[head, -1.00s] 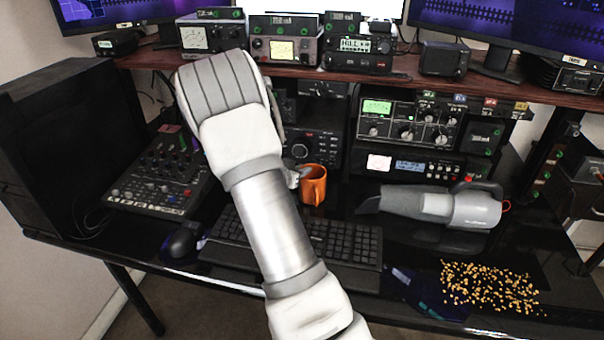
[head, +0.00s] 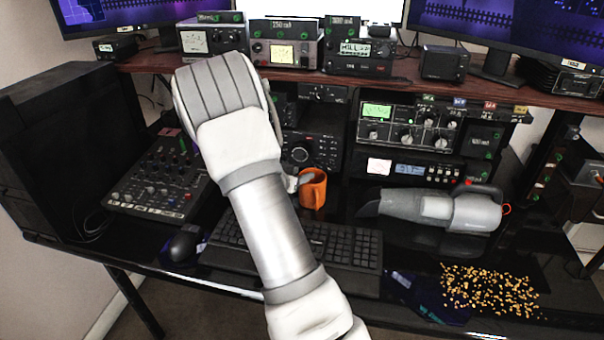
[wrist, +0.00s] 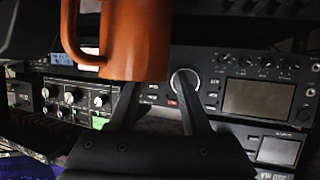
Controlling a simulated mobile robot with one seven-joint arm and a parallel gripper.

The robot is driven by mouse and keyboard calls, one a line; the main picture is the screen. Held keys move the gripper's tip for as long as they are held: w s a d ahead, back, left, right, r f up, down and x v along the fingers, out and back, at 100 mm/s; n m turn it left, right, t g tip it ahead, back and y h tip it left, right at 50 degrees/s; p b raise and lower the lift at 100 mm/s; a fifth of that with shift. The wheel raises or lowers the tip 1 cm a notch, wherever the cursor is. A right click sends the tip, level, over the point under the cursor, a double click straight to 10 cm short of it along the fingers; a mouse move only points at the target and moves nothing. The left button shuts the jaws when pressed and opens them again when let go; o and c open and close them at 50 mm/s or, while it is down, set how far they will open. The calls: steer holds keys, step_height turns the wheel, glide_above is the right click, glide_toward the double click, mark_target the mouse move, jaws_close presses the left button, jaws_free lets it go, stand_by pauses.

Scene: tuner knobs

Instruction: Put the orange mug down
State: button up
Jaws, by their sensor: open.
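The orange mug (head: 313,190) is upright just behind the keyboard, right of my forearm, in the head view. It appears at desk level, but I cannot tell for sure that its base rests on the desk. In the wrist view the mug (wrist: 135,42) fills the upper left, with its handle to the left and its top cut off. My gripper (wrist: 160,84) is open, with its two fingers apart and their tips at the mug's lower edge. In the head view my arm hides most of the gripper beside the mug.
The keyboard (head: 340,246) lies in front of the mug. A grey handheld vacuum (head: 440,207) lies to the right, and scattered yellow bits (head: 490,290) lie front right. A mixer (head: 158,183) is at left. Radio gear (head: 410,130) stands behind, under a shelf (head: 400,88).

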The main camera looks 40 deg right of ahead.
steer(key=s+a+r+n+t+y+p, duration=0.1)
steer(key=s+a+r+n+t+y, duration=0.1)
steer(key=a+r+y, duration=0.5)
steer(key=s+a+r+n+t+y+p, duration=0.1)
steer(key=a+r+n, duration=0.3)
steer(key=a, duration=0.8)
steer(key=s+a+r+n+t+y, duration=0.1)
steer(key=s+a+r+t+y, duration=0.15)
steer(key=a+r, duration=0.55)
steer(key=s+a+r+n+g+y, duration=0.2)
steer(key=s+a+n+y, duration=0.15)
steer(key=s+a, duration=0.35)
steer(key=s+d+n+g+h, duration=0.2)
steer(key=s+d+g, duration=0.1)
steer(key=s, duration=1.2)
steer(key=shift+s+n, duration=0.2)
steer(key=shift+n, duration=0.15)
step_height(320, 180, up, 11)
steer(key=p, duration=1.1)
